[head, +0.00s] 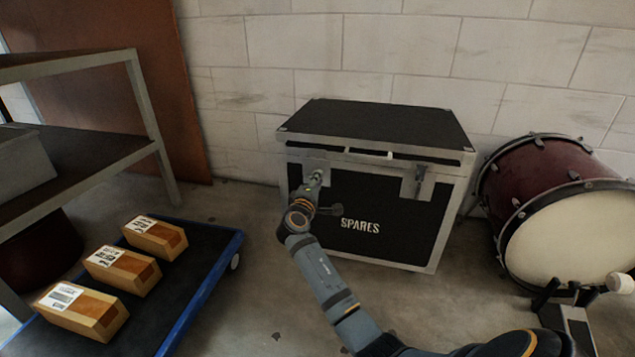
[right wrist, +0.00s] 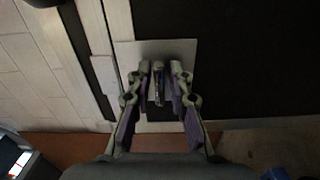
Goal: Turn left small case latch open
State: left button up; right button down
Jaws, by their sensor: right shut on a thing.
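The black case marked SPARES (head: 382,248) stands upright on the floor against the wall, its lid (head: 380,122) down. My right gripper (head: 318,177) is at the left latch on the front of the case, and its fingers hide most of the latch in the head view. In the right wrist view, the right gripper's fingers (right wrist: 160,75) are closed on the left latch (right wrist: 159,85), which stands between them in front of its pale metal plate (right wrist: 128,55). The right latch (head: 417,182) is apart from the gripper. My left gripper is not in view.
A red drum (head: 570,205) with a pale head stands right of the case. Bare floor (head: 255,270) lies between trolley and case.

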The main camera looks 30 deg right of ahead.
jog(key=shift+f, duration=0.1)
jog(key=c, duration=1.4)
grip_release()
jog(key=shift+a, duration=0.15)
jog(key=v, duration=0.7)
jog(key=shift+s, duration=0.2)
jog(key=shift+a, duration=0.1)
